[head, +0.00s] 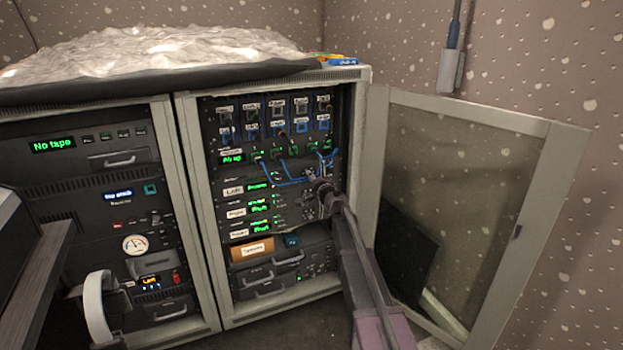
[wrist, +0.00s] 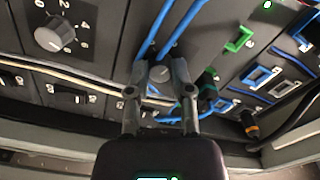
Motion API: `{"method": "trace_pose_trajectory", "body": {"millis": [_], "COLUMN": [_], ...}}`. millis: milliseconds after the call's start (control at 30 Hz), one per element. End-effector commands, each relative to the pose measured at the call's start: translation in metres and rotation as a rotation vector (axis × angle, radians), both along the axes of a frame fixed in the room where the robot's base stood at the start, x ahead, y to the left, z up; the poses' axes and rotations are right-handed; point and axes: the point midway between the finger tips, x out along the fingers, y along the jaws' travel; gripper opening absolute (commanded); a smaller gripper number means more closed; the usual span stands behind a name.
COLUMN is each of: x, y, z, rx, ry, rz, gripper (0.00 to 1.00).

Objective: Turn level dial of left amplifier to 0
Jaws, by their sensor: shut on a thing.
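My gripper (head: 317,190) reaches into the open right rack and covers part of the amplifier rows. A unit labelled "Left" (head: 233,190) with a green display sits at gripper height in that rack. In the wrist view my gripper (wrist: 160,72) is shut on a small round grey dial (wrist: 160,75), one finger on each side. The fingers hide most of this dial and its scale, so I cannot read its setting. A second grey dial (wrist: 48,38) with printed numbers shows apart from the gripper, at the upper left.
Blue cables (head: 285,182) hang across the rack front just above and left of my gripper. The glass door (head: 545,190) stands open on the right. A left rack (head: 95,165) stands beside. In the wrist view, blue cables (wrist: 170,30) pass close to the fingers.

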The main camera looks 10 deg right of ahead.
Motion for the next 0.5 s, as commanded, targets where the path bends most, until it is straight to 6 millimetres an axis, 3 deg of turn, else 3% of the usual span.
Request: {"method": "trace_pose_trajectory", "body": {"millis": [500], "x": [0.0026], "y": [0.0011], "z": [0.0004], "rx": [-0.472], "ry": [-0.128], "rz": [0.001], "gripper": [0.00]}}
